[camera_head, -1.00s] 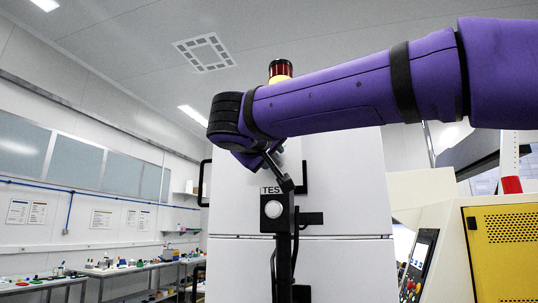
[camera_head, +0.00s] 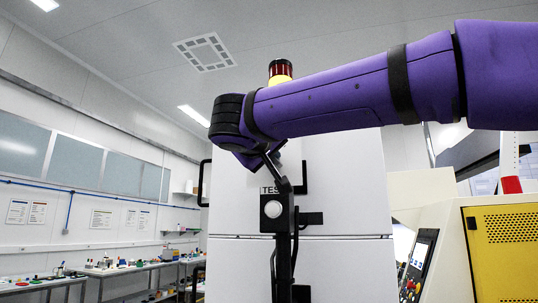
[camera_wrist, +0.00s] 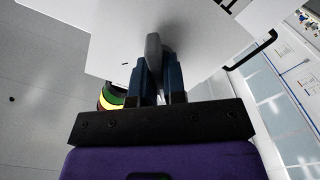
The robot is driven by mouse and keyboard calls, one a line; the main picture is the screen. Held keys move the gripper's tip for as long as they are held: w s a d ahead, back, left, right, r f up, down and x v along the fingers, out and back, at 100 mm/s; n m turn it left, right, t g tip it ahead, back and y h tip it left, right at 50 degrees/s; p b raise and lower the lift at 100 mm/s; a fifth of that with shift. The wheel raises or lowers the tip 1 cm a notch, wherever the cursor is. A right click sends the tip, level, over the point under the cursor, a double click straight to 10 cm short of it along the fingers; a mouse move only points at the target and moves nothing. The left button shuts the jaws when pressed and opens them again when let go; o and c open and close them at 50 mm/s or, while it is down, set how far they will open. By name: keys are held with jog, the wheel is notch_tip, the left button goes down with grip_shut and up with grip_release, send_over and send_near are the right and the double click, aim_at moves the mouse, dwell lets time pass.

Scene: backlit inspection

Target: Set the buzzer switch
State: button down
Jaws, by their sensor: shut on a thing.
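In the wrist view my gripper (camera_wrist: 155,72) has its two dark blue fingers close together, with a small grey rounded lever (camera_wrist: 153,46) between their tips. The lever stands against the white cabinet face (camera_wrist: 105,35); it appears to be the buzzer switch, but no label for it shows. My gripper is shut on this lever. How the lever is mounted cannot be told. In the head view my purple arm reaches across in front of the white cabinet (camera_head: 345,190), and its wrist end hides the fingertips and the lever.
A black box with a white round button (camera_head: 273,209) and a "TES…" label stands on a dark post below my wrist. A signal tower (camera_head: 280,71) is behind my arm. A yellow machine panel (camera_head: 505,250) is at right; benches (camera_head: 115,268) line the left wall.

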jog(key=m, duration=0.8)
jog(key=shift+d, duration=0.1)
jog(key=m, duration=0.5)
jog(key=shift+s+m, duration=0.1)
jog(key=shift+m, duration=2.1)
jog(key=c, duration=1.2)
grip_release()
